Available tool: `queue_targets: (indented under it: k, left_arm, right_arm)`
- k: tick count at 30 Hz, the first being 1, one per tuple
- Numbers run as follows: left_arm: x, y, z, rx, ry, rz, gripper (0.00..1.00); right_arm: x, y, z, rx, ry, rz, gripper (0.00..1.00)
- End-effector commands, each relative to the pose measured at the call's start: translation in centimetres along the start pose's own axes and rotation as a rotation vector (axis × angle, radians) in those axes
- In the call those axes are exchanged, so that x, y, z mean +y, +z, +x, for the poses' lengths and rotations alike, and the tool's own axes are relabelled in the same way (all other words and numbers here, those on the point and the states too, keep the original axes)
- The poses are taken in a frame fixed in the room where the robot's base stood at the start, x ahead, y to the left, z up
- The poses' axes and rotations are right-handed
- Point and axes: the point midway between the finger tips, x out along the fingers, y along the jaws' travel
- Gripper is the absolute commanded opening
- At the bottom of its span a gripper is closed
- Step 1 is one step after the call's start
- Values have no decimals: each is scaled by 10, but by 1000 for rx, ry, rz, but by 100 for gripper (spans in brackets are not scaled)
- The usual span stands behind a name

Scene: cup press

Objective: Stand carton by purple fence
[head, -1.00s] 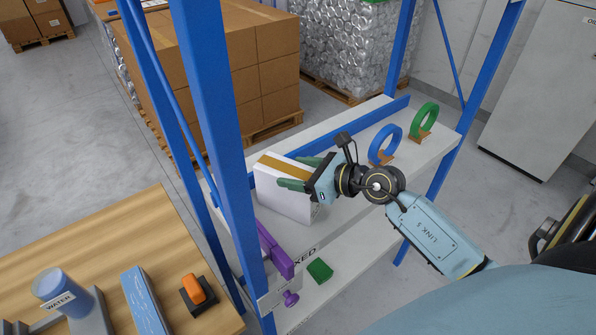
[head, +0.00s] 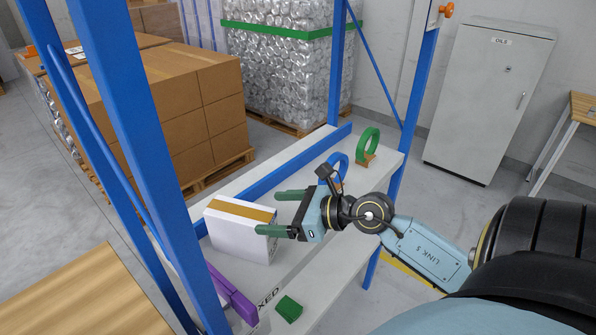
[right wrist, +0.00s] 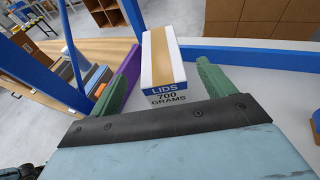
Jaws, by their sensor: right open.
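The carton (head: 238,240) is a white box with a tan stripe on top. It stands upright on the white shelf board (head: 300,245). In the right wrist view the carton (right wrist: 160,62) shows "LIDS 700 GRAMS". The purple fence (head: 232,297) is on the shelf to the left of the carton; it also shows in the right wrist view (right wrist: 128,72). I cannot tell whether carton and fence touch. My right gripper (head: 268,213) is open at the carton's right end, its green fingers pointing at it, one overlapping its edge in the head view. My left gripper is not in view.
A blue upright (head: 150,150) stands left of the carton. A blue rail (head: 265,182) runs along the shelf's back. A green block (head: 289,308) lies near the front.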

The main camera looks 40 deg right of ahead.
Motion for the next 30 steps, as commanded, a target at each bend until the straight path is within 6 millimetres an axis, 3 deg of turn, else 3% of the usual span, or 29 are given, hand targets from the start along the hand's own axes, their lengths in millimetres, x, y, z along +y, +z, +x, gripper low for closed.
queue_targets:
  k: [6, 12, 25, 30]
  left_arm:
    - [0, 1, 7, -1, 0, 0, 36]
    - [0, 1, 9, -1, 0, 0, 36]
    - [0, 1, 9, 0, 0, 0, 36]
    - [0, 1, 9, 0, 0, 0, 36]
  right_arm:
    - [0, -2, -34, 3, 0, 2, 82]
    - [0, -1, -48, 1, 0, 1, 82]
    - [1, 2, -50, -17, 1, 20, 82]
    - [8, 25, -46, -206, -13, 252, 82]
